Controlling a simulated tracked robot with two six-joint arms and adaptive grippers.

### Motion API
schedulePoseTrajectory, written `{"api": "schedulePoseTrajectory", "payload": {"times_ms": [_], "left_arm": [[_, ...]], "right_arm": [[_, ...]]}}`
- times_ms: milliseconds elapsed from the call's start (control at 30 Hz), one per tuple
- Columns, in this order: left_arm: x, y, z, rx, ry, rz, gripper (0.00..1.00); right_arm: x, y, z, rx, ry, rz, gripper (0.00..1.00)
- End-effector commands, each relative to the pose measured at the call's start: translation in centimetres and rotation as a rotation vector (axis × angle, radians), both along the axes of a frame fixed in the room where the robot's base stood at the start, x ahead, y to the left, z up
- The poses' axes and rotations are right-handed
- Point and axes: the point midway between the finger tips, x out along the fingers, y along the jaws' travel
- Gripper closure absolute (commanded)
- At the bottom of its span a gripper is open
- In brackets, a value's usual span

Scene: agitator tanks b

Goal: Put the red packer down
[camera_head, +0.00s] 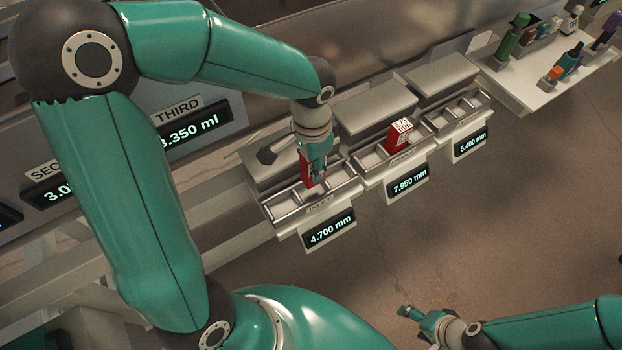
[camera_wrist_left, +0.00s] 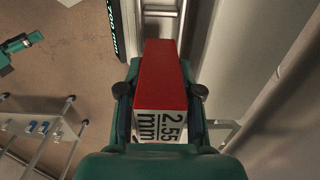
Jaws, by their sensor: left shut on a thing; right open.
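A red packer (camera_wrist_left: 161,80) with a white end marked 2.55 mm is between the fingers of my left gripper (camera_wrist_left: 160,95). In the head view the left gripper (camera_head: 318,165) holds this red packer (camera_head: 306,172) at the inlet tray (camera_head: 285,212) above the 4.700 mm display. I cannot tell whether the packer touches the tray. A second red packer (camera_head: 400,135) with a white marked end stands in the middle tray, above the 7.950 mm display. My right gripper (camera_head: 415,318) is open and empty over the floor at the lower right.
A third tray (camera_head: 462,108) sits at the right above a 5.400 mm display (camera_head: 470,144). Grey lidded boxes (camera_head: 375,105) stand behind the trays. A white side table (camera_head: 545,75) at the upper right carries several coloured tools. The floor (camera_head: 520,220) in front is clear.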

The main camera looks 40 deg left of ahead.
Motion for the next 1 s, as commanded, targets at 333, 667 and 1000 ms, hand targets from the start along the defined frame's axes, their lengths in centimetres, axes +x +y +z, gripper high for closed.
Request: {"api": "schedulePoseTrajectory", "payload": {"times_ms": [333, 667, 1000], "left_arm": [[-0.1, 0.0, -3.5, -0.001, 0.004, 0.001, 1.0], [0.0, 0.0, -5.7, 0.0, -0.001, 0.001, 1.0], [0.0, 0.1, -6.4, 0.0, -0.001, 0.001, 1.0]], "right_arm": [[0.0, 0.0, -0.6, 0.0, 0.0, 0.0, 0.3], [0.0, 0.0, -0.9, 0.0, 0.0, 0.0, 0.3], [0.0, 0.0, -1.6, 0.0, 0.0, 0.0, 0.3]]}}
